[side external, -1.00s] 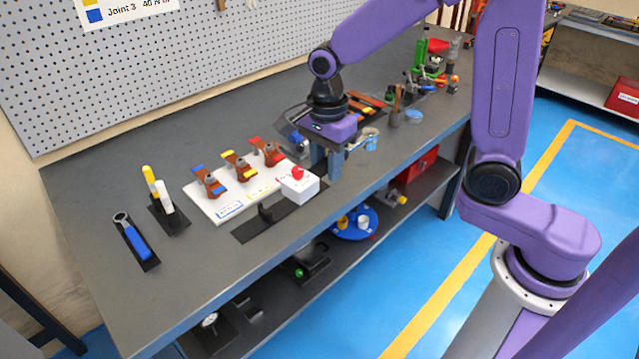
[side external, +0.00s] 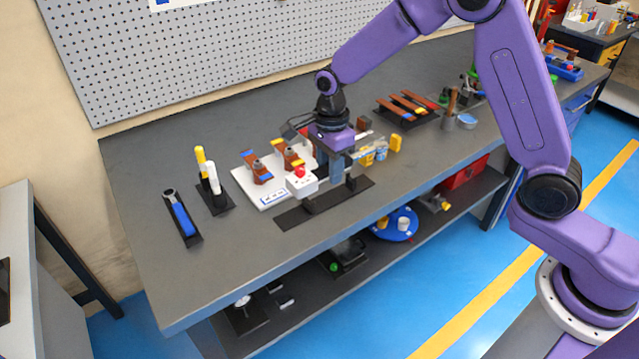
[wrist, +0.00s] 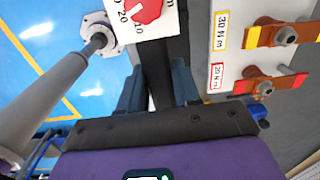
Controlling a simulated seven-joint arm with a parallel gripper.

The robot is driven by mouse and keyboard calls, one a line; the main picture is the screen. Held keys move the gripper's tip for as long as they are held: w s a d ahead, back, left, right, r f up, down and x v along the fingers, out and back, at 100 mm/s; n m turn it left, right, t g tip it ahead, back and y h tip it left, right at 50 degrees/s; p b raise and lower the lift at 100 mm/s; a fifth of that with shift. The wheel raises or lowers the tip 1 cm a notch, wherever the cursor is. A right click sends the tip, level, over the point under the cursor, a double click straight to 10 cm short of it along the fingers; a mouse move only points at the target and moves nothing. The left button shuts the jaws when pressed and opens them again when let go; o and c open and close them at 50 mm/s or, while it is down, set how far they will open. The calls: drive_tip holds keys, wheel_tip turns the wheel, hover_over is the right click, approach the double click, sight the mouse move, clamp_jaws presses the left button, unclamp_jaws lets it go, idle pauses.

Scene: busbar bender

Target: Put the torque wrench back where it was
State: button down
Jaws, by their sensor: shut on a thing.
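The torque wrench has a white box with a red dial (side external: 301,181) at one end, and its numbered face shows at the top of the wrist view (wrist: 146,16). My gripper (side external: 337,166) is shut on its dark handle (wrist: 157,75), which runs between the two fingers in the wrist view. The wrench is above a long black stand (side external: 292,217) with two upright supports, at the front of the bench. The white box is just left of the nearer support. Whether the wrench touches the supports is unclear. My gripper partly hides the handle.
Behind the stand is a white board (side external: 246,189) with copper joints and coloured tabs. Copper bars (side external: 407,104) lie behind to the right. The bench front left is clear.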

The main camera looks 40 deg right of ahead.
drive_tip(key=w+f, duration=0.2)
drive_tip(key=f, duration=0.1)
drive_tip(key=shift+w+a, duration=0.25)
drive_tip(key=shift+a, duration=0.15)
drive_tip(key=shift+w+f, duration=0.1)
drive_tip(key=shift+f, duration=2.2)
drive_tip(key=c, duration=0.8)
unclamp_jaws()
drive_tip(key=shift+r, duration=0.1)
